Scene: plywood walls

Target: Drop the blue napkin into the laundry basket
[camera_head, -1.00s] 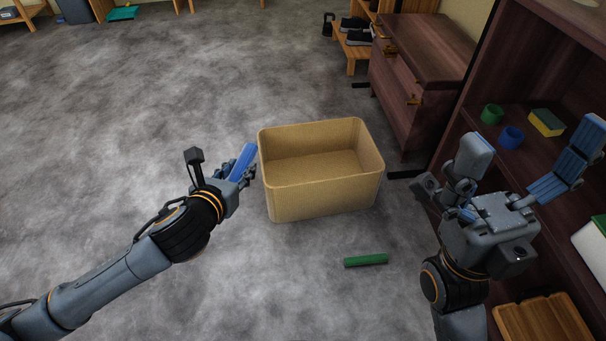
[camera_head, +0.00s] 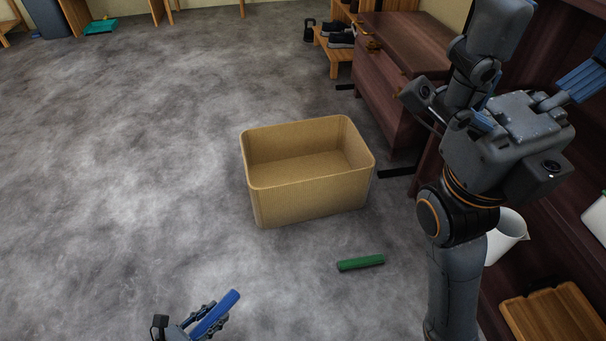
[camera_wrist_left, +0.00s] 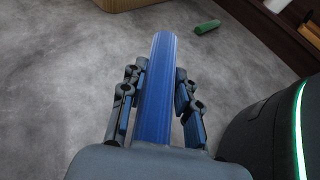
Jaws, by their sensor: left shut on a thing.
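The blue napkin (camera_head: 222,308) is a rolled, bar-like shape at the bottom of the head view. My left gripper (camera_head: 203,322) is shut on it and holds it in front of the basket, toward the bottom left. In the left wrist view the napkin (camera_wrist_left: 157,95) sticks out between the two fingers of the left gripper (camera_wrist_left: 157,90). The laundry basket (camera_head: 315,200) is a tan, open box on the floor, and its visible inside is empty. My right gripper (camera_head: 540,65) is open and empty at the upper right, fingers spread wide.
A green roll (camera_head: 360,263) lies on the floor in front of the basket. A dark wooden cabinet (camera_head: 400,60) and a shelf unit stand at the right. The floor at left is clear.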

